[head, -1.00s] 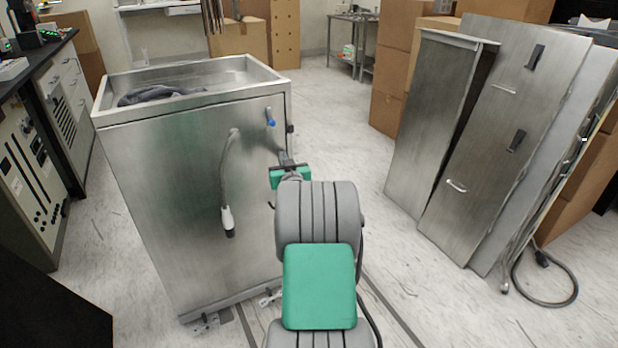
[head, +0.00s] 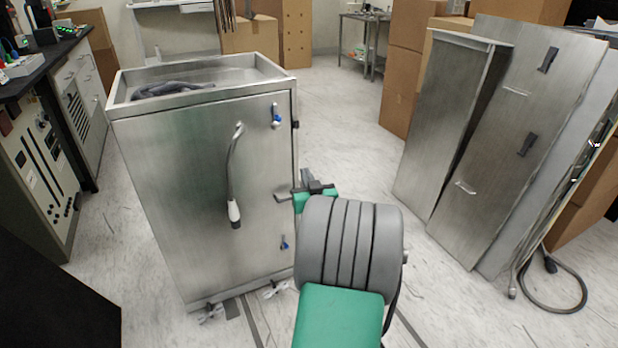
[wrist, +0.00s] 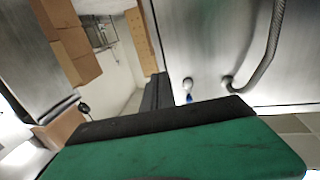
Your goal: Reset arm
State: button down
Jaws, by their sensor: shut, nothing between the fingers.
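My gripper (head: 308,176) is at the end of my grey and green arm, in front of the right edge of the steel cabinet (head: 200,190). Its dark fingers are together and hold nothing; they also show in the wrist view (wrist: 156,92). The wrist view shows the cabinet's steel face (wrist: 205,35) turned on its side, with a hose (wrist: 268,50) and a blue-tipped knob (wrist: 188,97) near the fingers. I cannot tell whether the gripper touches the cabinet. My arm hides part of the cabinet's lower right side and the floor.
The cabinet has a hanging hose (head: 233,175), an upper blue latch (head: 277,117) and a lower one (head: 284,242). Steel panels (head: 490,150) lean against cardboard boxes (head: 405,90) at right. A black cable (head: 555,290) lies on the floor. A counter (head: 40,150) stands left. Floor between cabinet and panels is clear.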

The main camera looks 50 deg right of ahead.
jog(key=w+a+r+n+g+y+p, duration=0.1)
jog(key=w+a+r+n+y+p, duration=0.15)
jog(key=a+r+p, duration=0.45)
jog(key=w+a+r+n+g+y+p, duration=0.1)
jog(key=a+r+g+y+p, duration=0.3)
jog(key=a, duration=0.6)
jog(key=w+a+r+n+t+y+p, duration=0.15)
jog(key=a+r+p, duration=0.25)
jog(key=a+p, duration=0.4)
jog(key=s+a+r+n+g+y+p, duration=0.1)
jog(key=s+a+r+g+p, duration=0.3)
jog(key=s+a+r+p, duration=0.2)
jog(key=s+a+r+g+y+p, duration=0.1)
jog(key=s+a+r+g+p, duration=0.3)
jog(key=s, duration=0.9)
jog(key=a+r+p, duration=0.3)
jog(key=a+p, duration=0.2)
jog(key=a, duration=0.1)
jog(key=shift+a+r+n, duration=0.15)
jog(key=shift+r+n, duration=0.15)
jog(key=shift+n, duration=0.1)
jog(key=shift+a, duration=0.1)
